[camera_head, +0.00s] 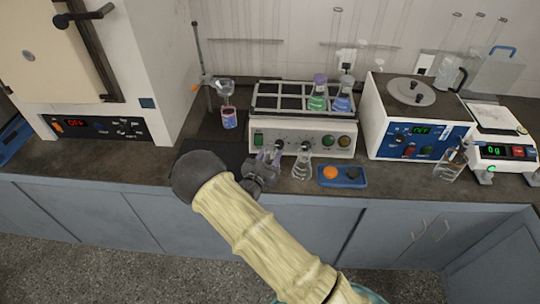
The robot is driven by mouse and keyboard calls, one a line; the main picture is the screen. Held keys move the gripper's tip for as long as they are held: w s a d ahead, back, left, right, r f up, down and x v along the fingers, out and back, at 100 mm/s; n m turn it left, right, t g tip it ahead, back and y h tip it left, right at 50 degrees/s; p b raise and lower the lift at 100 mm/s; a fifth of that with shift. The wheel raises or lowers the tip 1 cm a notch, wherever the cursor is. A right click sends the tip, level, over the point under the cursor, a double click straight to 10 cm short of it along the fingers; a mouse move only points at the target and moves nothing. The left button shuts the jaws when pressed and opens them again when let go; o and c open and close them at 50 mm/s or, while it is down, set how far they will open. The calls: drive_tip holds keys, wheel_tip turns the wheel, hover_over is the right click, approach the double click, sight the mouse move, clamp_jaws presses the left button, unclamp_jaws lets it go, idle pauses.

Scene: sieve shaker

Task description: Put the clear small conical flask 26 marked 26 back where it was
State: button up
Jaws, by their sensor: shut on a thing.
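My gripper (266,169) is just in front of the left part of the shaker's front panel, above the bench's front area. It is shut on a small glass piece (268,155) that looks pale and slightly lavender, in keeping with the clear small conical flask. The fingers hide much of it, and no number can be read. Another clear conical flask (302,165) stands upright on the bench to the right of my gripper, apart from it. Its marking is too small to read.
The shaker (300,138) carries flasks with green (318,101) and blue (341,103) contents. A blue tray (343,183) lies right of the clear flask. A centrifuge-like unit (410,150) and balance (500,153) are at right.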

drive_tip(key=o, duration=1.1)
drive_tip(key=shift+f, duration=0.1)
drive_tip(key=shift+c, duration=0.2)
drive_tip(key=shift+s+a, duration=0.1)
drive_tip(key=b+v, duration=0.1)
drive_tip(key=v, duration=1)
drive_tip(key=shift+s+b, duration=0.35)
drive_tip(key=shift+a, duration=0.1)
